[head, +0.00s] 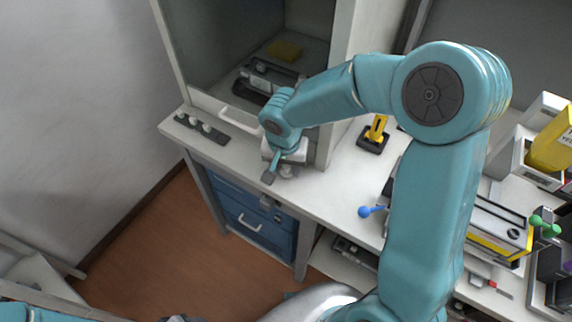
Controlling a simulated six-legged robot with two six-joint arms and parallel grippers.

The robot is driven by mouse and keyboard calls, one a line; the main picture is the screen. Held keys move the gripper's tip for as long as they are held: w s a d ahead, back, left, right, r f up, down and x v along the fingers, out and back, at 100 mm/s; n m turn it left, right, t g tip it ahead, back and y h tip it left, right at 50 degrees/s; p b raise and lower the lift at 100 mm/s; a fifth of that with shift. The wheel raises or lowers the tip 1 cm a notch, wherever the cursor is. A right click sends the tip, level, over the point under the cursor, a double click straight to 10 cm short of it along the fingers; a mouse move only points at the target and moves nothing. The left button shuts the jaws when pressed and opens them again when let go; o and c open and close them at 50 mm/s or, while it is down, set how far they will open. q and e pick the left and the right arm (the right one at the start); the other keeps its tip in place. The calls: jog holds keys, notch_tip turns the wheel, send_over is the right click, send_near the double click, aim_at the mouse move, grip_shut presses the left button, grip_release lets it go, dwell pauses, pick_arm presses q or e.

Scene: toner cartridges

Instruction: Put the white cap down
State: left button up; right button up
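My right gripper (277,174) is low over the front of the white worktop, just outside the cabinet. Its fingers are small and partly covered by my own wrist, so I cannot tell whether they are open or shut. A small pale rounded thing (287,171) shows at the fingertips; it may be the white cap, but I cannot tell whether it is held or touches the worktop. A dark strip (216,129) with several small white knobs or caps lies on the worktop to the left. Part of my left arm shows at the bottom left; its gripper is out of view.
The glass-fronted cabinet (176,62) holds a dark device (268,78) and a yellow block (285,50). A yellow part on a black base (374,135) and a blue-knobbed item (366,211) stand to the right. Blue drawers (251,222) are below. Cartridges and boxes crowd the far right.

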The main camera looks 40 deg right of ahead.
jog(key=shift+o, duration=0.3)
jog(key=shift+s+r, duration=0.1)
jog(key=shift+r+p, duration=0.35)
notch_tip(320, 180, up, 12)
jog(key=s+a, duration=0.1)
jog(key=shift+f, duration=0.25)
jog(key=shift+a, duration=0.1)
jog(key=shift+s, duration=0.1)
